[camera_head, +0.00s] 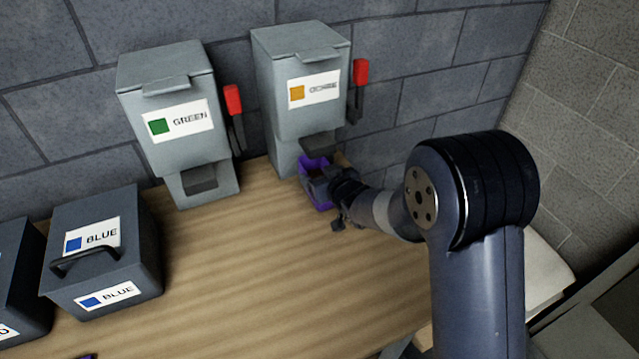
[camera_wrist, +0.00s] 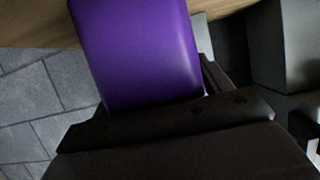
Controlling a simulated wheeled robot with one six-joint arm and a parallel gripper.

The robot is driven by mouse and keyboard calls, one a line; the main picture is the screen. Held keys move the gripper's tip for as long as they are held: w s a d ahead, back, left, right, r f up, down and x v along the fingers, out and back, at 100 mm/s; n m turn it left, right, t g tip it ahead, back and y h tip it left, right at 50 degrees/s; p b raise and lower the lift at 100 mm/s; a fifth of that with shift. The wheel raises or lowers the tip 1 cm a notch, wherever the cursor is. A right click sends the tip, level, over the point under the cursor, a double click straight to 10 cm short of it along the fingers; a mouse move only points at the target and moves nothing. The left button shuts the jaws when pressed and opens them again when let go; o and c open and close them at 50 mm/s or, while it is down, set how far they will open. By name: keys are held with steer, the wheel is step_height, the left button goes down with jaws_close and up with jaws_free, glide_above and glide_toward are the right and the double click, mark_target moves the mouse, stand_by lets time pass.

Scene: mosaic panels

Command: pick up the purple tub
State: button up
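The purple tub (camera_head: 322,201) stands on the wooden table under the spout of the OCHRE dispenser (camera_head: 303,92). My gripper (camera_head: 326,192) reaches in from the right and is right at the tub, covering part of it. In the wrist view a smooth wall of the purple tub (camera_wrist: 140,50) fills the upper middle, close against my gripper (camera_wrist: 158,112). A dark finger shows along the tub's right side there. The other finger is mostly hidden, so I cannot tell whether the fingers press on the tub.
A GREEN dispenser (camera_head: 173,110) with a red lever stands left of the OCHRE one. A dark box labelled BLUE (camera_head: 107,262) sits at the left, beside another dark box (camera_head: 22,285). A block wall closes off the back. The table's middle (camera_head: 270,270) is clear.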

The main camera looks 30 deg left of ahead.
steer(key=shift+r, duration=0.1)
steer(key=c, duration=1)
